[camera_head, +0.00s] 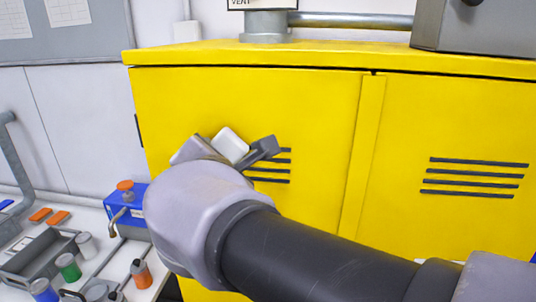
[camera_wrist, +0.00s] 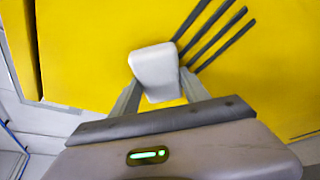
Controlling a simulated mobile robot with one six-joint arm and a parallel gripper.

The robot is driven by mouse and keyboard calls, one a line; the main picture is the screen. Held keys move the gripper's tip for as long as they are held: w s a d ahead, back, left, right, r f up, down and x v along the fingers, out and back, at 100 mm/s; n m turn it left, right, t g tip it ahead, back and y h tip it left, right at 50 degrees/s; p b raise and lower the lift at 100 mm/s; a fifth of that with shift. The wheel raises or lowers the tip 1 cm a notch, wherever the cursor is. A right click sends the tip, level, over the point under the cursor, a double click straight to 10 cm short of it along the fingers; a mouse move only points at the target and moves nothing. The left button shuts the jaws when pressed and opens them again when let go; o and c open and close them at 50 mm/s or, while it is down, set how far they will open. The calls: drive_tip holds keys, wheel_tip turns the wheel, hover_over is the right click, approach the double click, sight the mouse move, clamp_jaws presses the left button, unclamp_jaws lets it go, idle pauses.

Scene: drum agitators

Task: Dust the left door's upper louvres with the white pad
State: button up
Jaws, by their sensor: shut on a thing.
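The yellow cabinet's left door (camera_head: 250,110) fills the middle of the head view and most of the wrist view (camera_wrist: 90,60). Its upper louvres (camera_head: 272,168) are dark horizontal slots, their left part hidden behind my gripper; they also show in the wrist view (camera_wrist: 222,35). My gripper (camera_head: 233,146) is shut on the white pad (camera_head: 232,143), which sits between both fingers in the wrist view (camera_wrist: 155,70). The pad is in front of the door, beside the left ends of the louvres in the wrist view. I cannot tell whether it touches the door.
The right door (camera_head: 450,130) has its own louvres (camera_head: 474,177). A grey pipe fitting (camera_head: 266,26) and a grey box (camera_head: 470,30) stand on the cabinet top. At left, a bench holds a blue container (camera_head: 128,206), a grey tray (camera_head: 40,262) and several small bottles.

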drive_tip(key=shift+s+a, duration=0.2)
drive_tip(key=shift+s, duration=2.6)
drive_tip(key=s, duration=0.3)
drive_tip(key=shift+a+b, duration=0.15)
drive_tip(key=shift+b, duration=0.15)
